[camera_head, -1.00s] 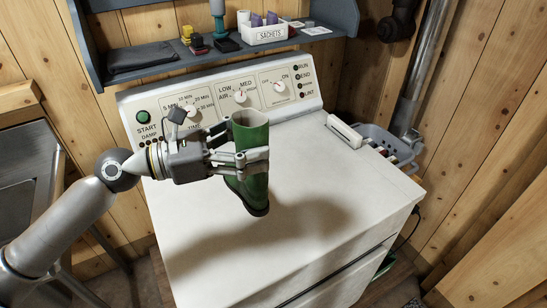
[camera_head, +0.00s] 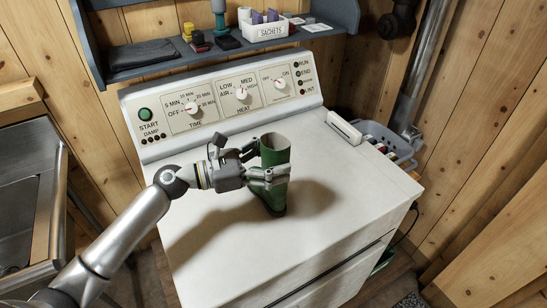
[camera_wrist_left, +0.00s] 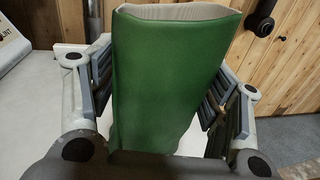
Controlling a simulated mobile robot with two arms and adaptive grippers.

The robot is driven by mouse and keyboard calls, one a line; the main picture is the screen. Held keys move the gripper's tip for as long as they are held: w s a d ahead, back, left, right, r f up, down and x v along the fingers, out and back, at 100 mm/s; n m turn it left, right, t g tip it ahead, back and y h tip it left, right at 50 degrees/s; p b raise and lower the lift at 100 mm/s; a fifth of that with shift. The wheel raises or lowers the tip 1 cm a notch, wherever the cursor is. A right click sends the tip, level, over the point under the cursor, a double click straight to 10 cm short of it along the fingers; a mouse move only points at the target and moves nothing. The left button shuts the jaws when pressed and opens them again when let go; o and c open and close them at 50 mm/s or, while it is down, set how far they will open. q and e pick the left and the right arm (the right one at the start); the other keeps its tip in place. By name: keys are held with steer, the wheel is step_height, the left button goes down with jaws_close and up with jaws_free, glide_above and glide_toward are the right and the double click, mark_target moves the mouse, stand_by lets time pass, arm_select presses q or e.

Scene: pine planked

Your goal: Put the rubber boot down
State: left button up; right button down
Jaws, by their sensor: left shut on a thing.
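My left gripper (camera_head: 264,174) comes in from the left and is shut around the boot's shaft. In the left wrist view the boot's shaft (camera_wrist_left: 165,75) fills the middle between the two fingers, its open top edge up. The boot's dark sole is close to the dryer top; I cannot tell whether it touches. My right gripper is not in view.
A control panel with dials (camera_head: 225,100) runs along the dryer's back. A shelf (camera_head: 150,68) above it holds a white sachets box (camera_head: 264,29). The dryer's front and left top are clear.

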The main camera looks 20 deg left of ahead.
arm_select(q)
steer(key=o, duration=1.1)
steer(key=shift+f, duration=0.15)
steer(key=o, duration=0.4)
steer(key=shift+c, duration=0.2)
